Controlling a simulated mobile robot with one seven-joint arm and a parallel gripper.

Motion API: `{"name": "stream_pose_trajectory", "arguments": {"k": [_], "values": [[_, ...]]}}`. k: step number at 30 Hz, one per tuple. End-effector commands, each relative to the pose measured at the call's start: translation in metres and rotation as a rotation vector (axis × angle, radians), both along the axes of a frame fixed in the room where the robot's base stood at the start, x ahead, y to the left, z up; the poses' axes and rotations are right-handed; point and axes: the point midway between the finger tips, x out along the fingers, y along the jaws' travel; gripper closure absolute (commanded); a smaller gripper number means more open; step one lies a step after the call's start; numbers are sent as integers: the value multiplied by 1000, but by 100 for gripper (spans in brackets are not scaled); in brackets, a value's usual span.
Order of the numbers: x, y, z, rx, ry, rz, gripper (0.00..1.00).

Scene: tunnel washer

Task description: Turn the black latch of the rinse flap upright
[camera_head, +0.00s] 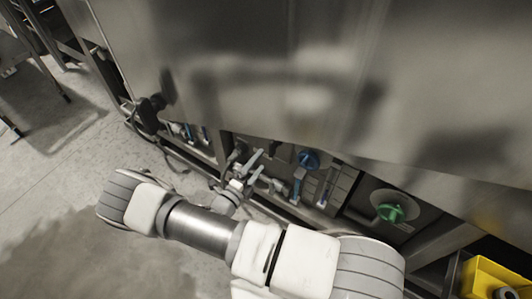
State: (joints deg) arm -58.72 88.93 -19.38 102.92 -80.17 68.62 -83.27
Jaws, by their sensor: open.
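My gripper (256,166) is small in the view, at the lower edge of the steel casing near the picture's middle. Its pale fingers are apart, and I see nothing between them. A black fitting (150,113) juts out at the lower left of the casing, with a dark upright piece (168,86) just above it. I cannot tell for sure whether either is the latch of the rinse flap. My gripper is to the right of both and apart from them.
The broad steel casing (290,75) overhangs a recess with pipes, a blue knob (309,158), blue-marked upright parts (298,187) and a green handle (391,213). A yellow bin (490,277) stands at bottom right. Concrete floor (75,175) at the left is clear.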

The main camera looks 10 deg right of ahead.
Motion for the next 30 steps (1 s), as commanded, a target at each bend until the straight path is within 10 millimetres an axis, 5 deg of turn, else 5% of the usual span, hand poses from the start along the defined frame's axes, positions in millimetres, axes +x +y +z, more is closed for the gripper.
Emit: {"name": "stream_pose_trajectory", "arguments": {"k": [13, 30], "values": [[-69, 69, 0, 0, 0, 2, 0], [-80, 79, 0, -1, 1, -1, 0]]}}
